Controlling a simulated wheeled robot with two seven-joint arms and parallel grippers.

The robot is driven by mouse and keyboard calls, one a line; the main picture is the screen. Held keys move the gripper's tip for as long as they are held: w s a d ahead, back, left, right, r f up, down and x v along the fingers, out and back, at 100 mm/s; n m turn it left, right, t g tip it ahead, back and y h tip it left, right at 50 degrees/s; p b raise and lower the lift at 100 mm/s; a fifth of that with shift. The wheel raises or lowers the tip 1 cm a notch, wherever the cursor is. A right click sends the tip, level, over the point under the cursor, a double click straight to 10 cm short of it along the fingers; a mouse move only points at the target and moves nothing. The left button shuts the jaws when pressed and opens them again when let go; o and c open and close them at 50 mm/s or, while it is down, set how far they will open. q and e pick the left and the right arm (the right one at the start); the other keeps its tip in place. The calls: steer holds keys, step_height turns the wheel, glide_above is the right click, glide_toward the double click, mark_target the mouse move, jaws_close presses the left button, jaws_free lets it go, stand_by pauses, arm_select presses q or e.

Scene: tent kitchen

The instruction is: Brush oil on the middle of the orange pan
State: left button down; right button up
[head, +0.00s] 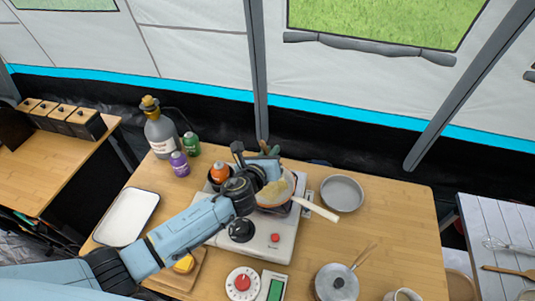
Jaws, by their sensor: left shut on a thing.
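The orange pan (291,190) sits on the grey stove, partly hidden behind my gripper. Its cream handle (318,210) points to the lower right. My left gripper (268,173) is over the pan's left part, shut on what looks like the brush. A pale yellow patch (275,192) shows in the pan just below the gripper. I cannot tell whether it is bristles or something lying in the pan. Whether the brush touches the pan is also unclear. My right gripper is not in view.
The stove (275,246) stands mid-table. An orange-capped bottle (219,171) is close beside my left wrist. A grey pan (342,194) is right; a white tray (127,217) is left.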

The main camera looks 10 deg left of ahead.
arm_select(q)
steer(key=w+a, duration=0.3)
steer(key=a, duration=0.5)
steer(key=shift+w, duration=0.2)
stand_by(0.3)
steer(key=shift+d+r+p, duration=0.1)
steer(key=shift+r+p, duration=0.1)
steer(key=shift+p, duration=0.2)
step_height(320, 180, up, 6)
steer(key=p, duration=0.3)
steer(key=shift+f+p, duration=0.1)
steer(key=shift+p, duration=0.2)
steer(key=shift+r, duration=1.5)
